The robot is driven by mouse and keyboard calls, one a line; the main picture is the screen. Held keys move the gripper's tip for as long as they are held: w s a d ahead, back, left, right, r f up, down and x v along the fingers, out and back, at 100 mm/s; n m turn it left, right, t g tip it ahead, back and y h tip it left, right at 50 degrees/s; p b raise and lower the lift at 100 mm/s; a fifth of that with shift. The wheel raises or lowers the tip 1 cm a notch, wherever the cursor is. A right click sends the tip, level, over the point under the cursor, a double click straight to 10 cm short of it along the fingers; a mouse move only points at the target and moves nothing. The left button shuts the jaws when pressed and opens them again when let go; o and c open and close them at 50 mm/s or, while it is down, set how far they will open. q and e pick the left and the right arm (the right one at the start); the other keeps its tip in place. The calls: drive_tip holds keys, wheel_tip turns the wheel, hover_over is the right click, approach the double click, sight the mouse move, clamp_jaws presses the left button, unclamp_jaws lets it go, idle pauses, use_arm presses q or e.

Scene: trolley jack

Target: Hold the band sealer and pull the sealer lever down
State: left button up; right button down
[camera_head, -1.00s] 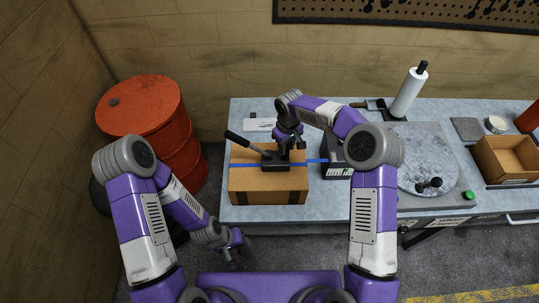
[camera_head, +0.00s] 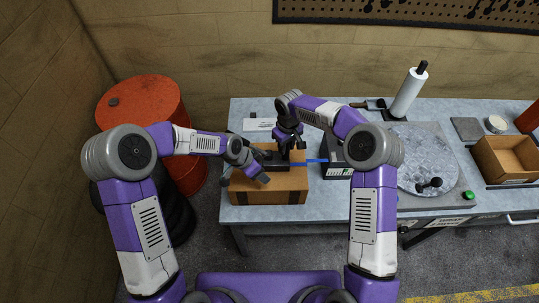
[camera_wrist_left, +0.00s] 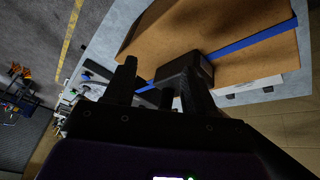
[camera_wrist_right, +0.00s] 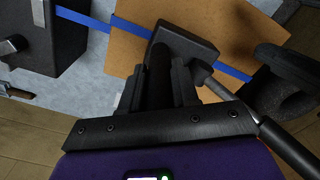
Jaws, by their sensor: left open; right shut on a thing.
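The band sealer (camera_head: 274,160) is a black block on top of a brown cardboard box (camera_head: 270,190), on the blue strap (camera_head: 314,161). My right gripper (camera_head: 291,145) is shut on the sealer's upright grip; this shows in the right wrist view (camera_wrist_right: 160,80). The sealer lever (camera_wrist_right: 285,145) runs from the block to the lower right there, with a grey shaft and black handle. My left gripper (camera_head: 258,172) is open over the box's left part, close to the lever; contact cannot be told. In the head view my left arm hides the lever. The sealer shows ahead of the left fingers (camera_wrist_left: 160,85).
A grey workbench (camera_head: 240,217) carries the box. A black dispenser (camera_head: 335,160) stands right of it, then a round turntable (camera_head: 425,160) and an open carton (camera_head: 506,158). A red drum (camera_head: 140,105) stands at the left, near my left arm.

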use_arm(q)
drive_tip(key=w+a+r+m+y, duration=0.2)
drive_tip(key=w+a+r+m, duration=0.2)
drive_tip(key=r, duration=0.5)
drive_tip(key=w+a+r+m+y, duration=0.3)
drive_tip(key=w+a+r+m, duration=0.15)
drive_tip(key=r, duration=0.35)
drive_tip(key=f, duration=0.4)
drive_tip(key=w+f, duration=0.1)
drive_tip(key=f, duration=0.6)
drive_tip(key=shift+w+a+f, duration=0.15)
drive_tip(key=shift+f, duration=0.15)
clamp_jaws()
